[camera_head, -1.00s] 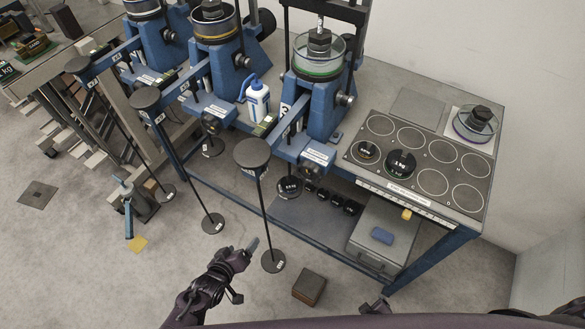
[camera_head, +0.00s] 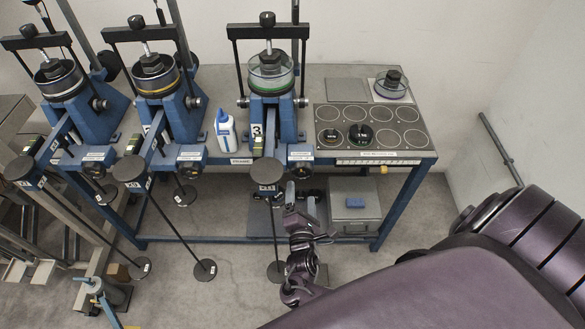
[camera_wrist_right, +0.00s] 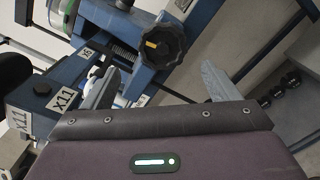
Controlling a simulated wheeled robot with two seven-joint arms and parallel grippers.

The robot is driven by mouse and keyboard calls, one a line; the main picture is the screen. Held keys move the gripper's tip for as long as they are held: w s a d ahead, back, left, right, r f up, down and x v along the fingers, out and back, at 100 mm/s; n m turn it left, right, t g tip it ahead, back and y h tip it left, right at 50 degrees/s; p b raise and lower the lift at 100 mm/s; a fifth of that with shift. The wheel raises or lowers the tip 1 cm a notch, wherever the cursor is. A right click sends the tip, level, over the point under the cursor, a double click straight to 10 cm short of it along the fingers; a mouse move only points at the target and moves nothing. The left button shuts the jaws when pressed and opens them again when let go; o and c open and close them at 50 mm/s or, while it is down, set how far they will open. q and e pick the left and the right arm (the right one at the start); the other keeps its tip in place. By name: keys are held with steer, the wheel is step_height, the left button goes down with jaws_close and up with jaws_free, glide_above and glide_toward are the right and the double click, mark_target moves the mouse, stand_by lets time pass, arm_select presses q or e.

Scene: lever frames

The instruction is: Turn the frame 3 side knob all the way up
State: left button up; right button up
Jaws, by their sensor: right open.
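Frame 3 (camera_head: 257,131) is the rightmost blue lever frame, marked with a 3. A dark knob (camera_head: 301,171) shows at its lower front; in the right wrist view this black lobed knob (camera_wrist_right: 161,45) has a yellow mark on its face. My right gripper (camera_head: 301,197) is just below and in front of it. In the wrist view its two fingers (camera_wrist_right: 158,75) are spread and empty. The knob lies beyond and between them, apart from both as far as I can tell. My left gripper is out of view.
Frame 3's lever ends in a dark round pad (camera_head: 267,171), close left of my right gripper. A white-and-blue bottle (camera_head: 226,131) stands left of the frame. A board with round spots (camera_head: 372,128) and weights lies right. A grey box (camera_head: 354,208) sits below the table.

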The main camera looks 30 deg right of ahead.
mark_target(302, 175)
steer(key=b+x, duration=0.1)
steer(key=x, duration=0.3)
steer(key=b+x, duration=0.2)
steer(key=x, duration=0.2)
steer(key=shift+w+d+f, duration=0.25)
steer(key=shift+w+d+r+b, duration=0.1)
steer(key=shift+w+d+b, duration=0.1)
steer(key=shift+w+b, duration=0.1)
steer(key=shift+c, duration=0.3)
steer(key=c, duration=1.2)
